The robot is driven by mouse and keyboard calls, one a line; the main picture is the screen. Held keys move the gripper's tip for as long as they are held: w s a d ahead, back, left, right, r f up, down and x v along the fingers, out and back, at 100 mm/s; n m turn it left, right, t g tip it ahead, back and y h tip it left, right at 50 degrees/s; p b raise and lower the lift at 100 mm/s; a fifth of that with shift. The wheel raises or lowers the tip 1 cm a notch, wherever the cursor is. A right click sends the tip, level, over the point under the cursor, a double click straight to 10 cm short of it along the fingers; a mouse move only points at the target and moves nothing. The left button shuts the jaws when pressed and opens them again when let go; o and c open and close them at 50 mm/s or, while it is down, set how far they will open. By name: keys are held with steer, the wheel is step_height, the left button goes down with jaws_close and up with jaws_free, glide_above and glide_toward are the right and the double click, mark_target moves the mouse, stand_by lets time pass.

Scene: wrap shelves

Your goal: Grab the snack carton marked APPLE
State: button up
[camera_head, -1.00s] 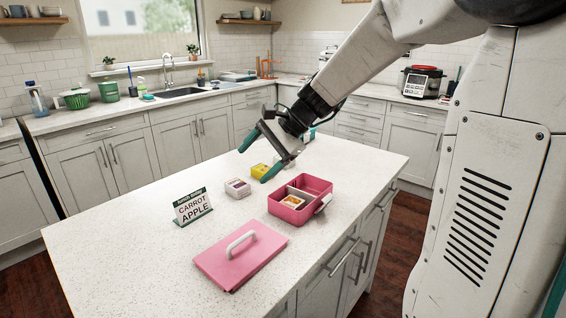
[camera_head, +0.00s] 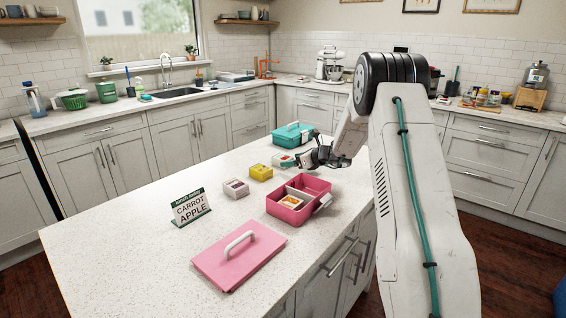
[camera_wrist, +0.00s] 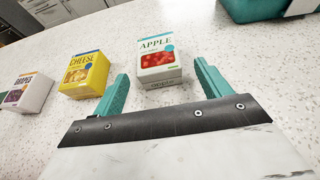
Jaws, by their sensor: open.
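The APPLE carton (camera_wrist: 159,60), white with a dark teal top edge and red apples on its face, stands on the counter in the wrist view. My gripper (camera_wrist: 162,85) is open, its two teal fingers pointing toward the carton, one on either side of its near end. I cannot tell whether the fingers reach around it. In the head view the carton (camera_head: 283,160) stands near the far end of the island, just left of my gripper (camera_head: 298,160), which is low over the counter.
The yellow CHEESE carton (camera_wrist: 84,74) and white GRAPES carton (camera_wrist: 27,92) stand to the left. A teal lunchbox (camera_head: 292,135) is behind. The open pink box (camera_head: 285,213) holds a carton; its pink lid (camera_head: 222,268) lies in front. A CARROT APPLE sign (camera_head: 191,207) stands left.

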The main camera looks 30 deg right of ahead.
mark_target(287, 158)
steer(key=x, duration=0.5)
steer(key=shift+w+r, duration=0.1)
steer(key=shift+r, duration=0.2)
steer(key=shift+a, duration=0.1)
steer(key=c, duration=1.1)
steer(key=shift+o, duration=0.2)
steer(key=shift+r, duration=0.15)
